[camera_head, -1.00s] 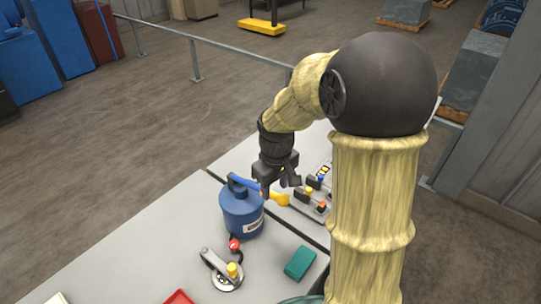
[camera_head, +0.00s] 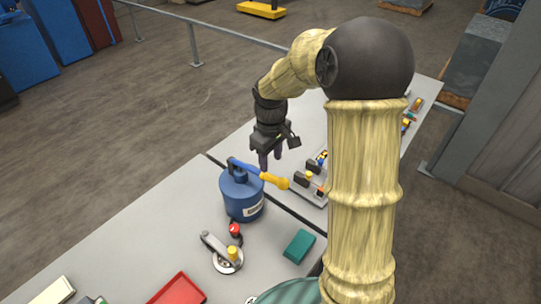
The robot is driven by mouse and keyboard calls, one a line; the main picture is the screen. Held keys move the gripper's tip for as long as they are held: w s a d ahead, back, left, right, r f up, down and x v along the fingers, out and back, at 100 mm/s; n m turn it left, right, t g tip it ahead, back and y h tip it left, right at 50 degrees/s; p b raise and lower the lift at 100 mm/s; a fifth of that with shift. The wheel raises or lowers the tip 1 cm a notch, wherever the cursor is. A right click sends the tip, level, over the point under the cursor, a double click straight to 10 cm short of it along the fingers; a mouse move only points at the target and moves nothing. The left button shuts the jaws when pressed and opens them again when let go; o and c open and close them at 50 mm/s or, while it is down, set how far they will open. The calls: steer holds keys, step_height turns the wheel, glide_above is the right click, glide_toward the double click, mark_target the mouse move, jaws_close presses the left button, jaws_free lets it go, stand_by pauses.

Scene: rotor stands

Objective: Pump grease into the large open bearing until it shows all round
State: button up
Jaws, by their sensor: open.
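My gripper (camera_head: 271,160) is open and points down above the far side of the table, just behind the blue grease pump (camera_head: 243,198). The pump is a blue can with a label and a lever that ends in a yellow handle (camera_head: 274,181). The gripper's fingers look empty and apart from the handle; the exact gap is hard to judge. In front of the can is a round metal fixture (camera_head: 228,262) with a yellow knob and a grey arm. A red knob (camera_head: 235,230) stands between it and the can. I cannot make out the large open bearing for certain.
The grey table (camera_head: 130,262) has a dark seam across it. A red tray (camera_head: 178,289) and a teal block (camera_head: 299,246) lie near the front. A plate with small coloured parts (camera_head: 312,190) lies right of the pump. A metal rail (camera_head: 230,38) runs behind the table.

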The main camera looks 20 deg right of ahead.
mark_target(271, 176)
step_height(271, 176, down, 7)
steer(key=b, duration=0.4)
steer(key=shift+a+f+b, duration=0.15)
steer(key=shift+f+b, duration=0.05)
steer(key=shift+b, duration=0.15)
steer(key=shift+d+f, duration=0.25)
steer(key=shift+f, duration=0.2)
steer(key=shift+r, duration=0.1)
steer(key=shift+a, duration=0.1)
steer(key=c, duration=0.8)
steer(key=shift+o, duration=0.2)
steer(key=shift+f+b, duration=0.2)
steer(key=shift+b, duration=0.1)
